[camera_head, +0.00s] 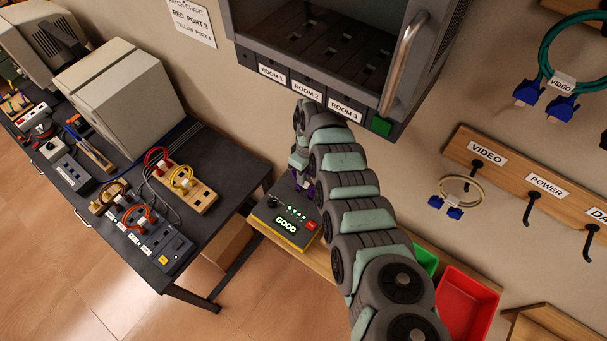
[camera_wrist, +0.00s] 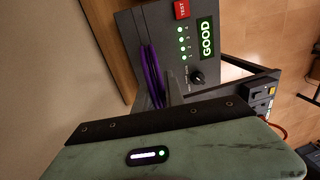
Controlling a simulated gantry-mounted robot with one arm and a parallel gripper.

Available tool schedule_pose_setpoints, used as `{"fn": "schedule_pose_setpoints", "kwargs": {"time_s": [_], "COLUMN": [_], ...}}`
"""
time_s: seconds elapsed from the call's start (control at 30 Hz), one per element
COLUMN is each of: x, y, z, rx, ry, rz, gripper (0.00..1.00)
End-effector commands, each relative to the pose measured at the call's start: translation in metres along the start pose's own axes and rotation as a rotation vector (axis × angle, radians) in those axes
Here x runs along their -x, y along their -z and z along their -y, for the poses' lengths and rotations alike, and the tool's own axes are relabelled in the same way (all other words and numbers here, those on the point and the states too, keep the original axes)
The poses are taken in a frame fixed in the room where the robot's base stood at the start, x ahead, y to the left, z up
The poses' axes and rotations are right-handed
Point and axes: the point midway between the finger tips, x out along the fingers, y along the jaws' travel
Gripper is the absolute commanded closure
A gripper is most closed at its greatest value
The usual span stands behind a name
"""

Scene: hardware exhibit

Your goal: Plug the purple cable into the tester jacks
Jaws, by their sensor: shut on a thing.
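The tester (camera_head: 270,215) is a dark box with a yellow base on the wooden shelf below the cabinet. Its screen reads GOOD and several green lights are lit; it also shows in the wrist view (camera_wrist: 222,69). The purple cable (camera_wrist: 149,65) is a looped bundle at the tester's near end in the wrist view. Only a bit of purple (camera_head: 309,190) shows beside my arm in the head view. My gripper (camera_wrist: 170,97) is shut on the purple cable, at the tester. Its fingertips, the plugs and the jacks are mostly hidden, so I cannot tell how the plugs sit.
A dark table (camera_head: 215,225) at left carries a port panel, power strips, coiled cables and monitors. A cabinet (camera_head: 340,80) with room labels stands above the tester. Green and red bins (camera_head: 467,300) are at right. Labelled hook boards (camera_head: 540,180) hang on the wall.

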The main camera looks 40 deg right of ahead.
Motion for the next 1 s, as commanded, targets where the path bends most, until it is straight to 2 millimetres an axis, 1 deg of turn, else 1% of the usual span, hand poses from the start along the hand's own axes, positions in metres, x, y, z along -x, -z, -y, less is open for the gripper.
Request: {"fn": "schedule_pose_setpoints", "kwargs": {"time_s": [0.73,1.0], "x": [-0.0075,-0.0075], "y": [-0.0002,-0.0001], "z": [-0.0008,-0.0008], "rx": [0.000,0.000], "ry": [0.000,0.000], "rz": [0.000,0.000], "gripper": [1.00,1.00]}}
